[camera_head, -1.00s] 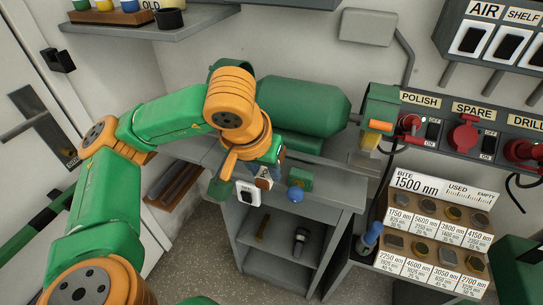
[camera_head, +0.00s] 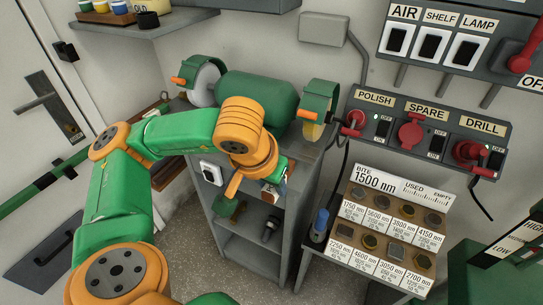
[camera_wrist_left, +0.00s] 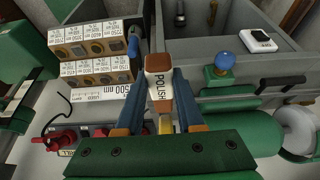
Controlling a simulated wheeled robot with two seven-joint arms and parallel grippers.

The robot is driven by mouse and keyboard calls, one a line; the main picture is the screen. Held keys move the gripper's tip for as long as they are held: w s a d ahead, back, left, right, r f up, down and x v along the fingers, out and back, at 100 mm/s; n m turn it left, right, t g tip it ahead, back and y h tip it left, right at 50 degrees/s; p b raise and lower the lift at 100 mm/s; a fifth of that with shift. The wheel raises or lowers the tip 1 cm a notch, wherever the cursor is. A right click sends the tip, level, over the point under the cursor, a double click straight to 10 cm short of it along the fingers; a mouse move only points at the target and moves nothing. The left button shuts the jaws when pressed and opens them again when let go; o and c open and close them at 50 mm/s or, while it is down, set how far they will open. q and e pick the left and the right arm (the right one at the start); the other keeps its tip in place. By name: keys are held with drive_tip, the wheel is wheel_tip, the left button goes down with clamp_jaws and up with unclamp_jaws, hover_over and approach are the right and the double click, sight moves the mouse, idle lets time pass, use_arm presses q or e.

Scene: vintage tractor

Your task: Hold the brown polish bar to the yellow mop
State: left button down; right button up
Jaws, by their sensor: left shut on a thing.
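My left gripper (camera_wrist_left: 160,85) is shut on the brown polish bar (camera_wrist_left: 159,64), which has a white POLISH label and a brown end showing between the fingers. In the head view, my left gripper (camera_head: 275,186) is in front of the bench polisher, below and left of the yellow mop (camera_head: 313,130). The mop sits under a green guard at the polisher's right end. A yellow patch, likely the mop, shows just below the bar in the left wrist view (camera_wrist_left: 165,125). I cannot tell contact there; in the head view they look apart. My right gripper is out of view.
The polisher's green motor (camera_head: 258,98) and white wheel (camera_head: 203,86) are behind my arm. A grey cabinet (camera_head: 240,250) stands below. A switch panel (camera_head: 425,130) is on the right wall, above a rack of labelled bits (camera_head: 390,225). A blue-topped bottle (camera_head: 320,222) stands beside the rack.

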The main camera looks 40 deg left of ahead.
sight(290, 160)
use_arm(q)
drive_tip(key=w, duration=0.2)
drive_tip(key=w+a, duration=0.1)
drive_tip(key=w, duration=0.5)
drive_tip(key=shift+a+r, duration=0.1)
drive_tip(key=shift+a, duration=0.25)
drive_tip(key=shift+w+a+p, duration=0.2)
drive_tip(key=shift+w+p, duration=0.15)
drive_tip(key=shift+w, duration=0.4)
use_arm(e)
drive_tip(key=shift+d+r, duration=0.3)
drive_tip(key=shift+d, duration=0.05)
use_arm(q)
drive_tip(key=shift+w+a+p, duration=0.15)
drive_tip(key=shift+w+p, duration=0.2)
drive_tip(key=shift+w, duration=0.45)
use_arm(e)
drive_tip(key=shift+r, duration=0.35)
use_arm(q)
drive_tip(key=shift+w+d, duration=0.1)
drive_tip(key=shift+d, duration=0.25)
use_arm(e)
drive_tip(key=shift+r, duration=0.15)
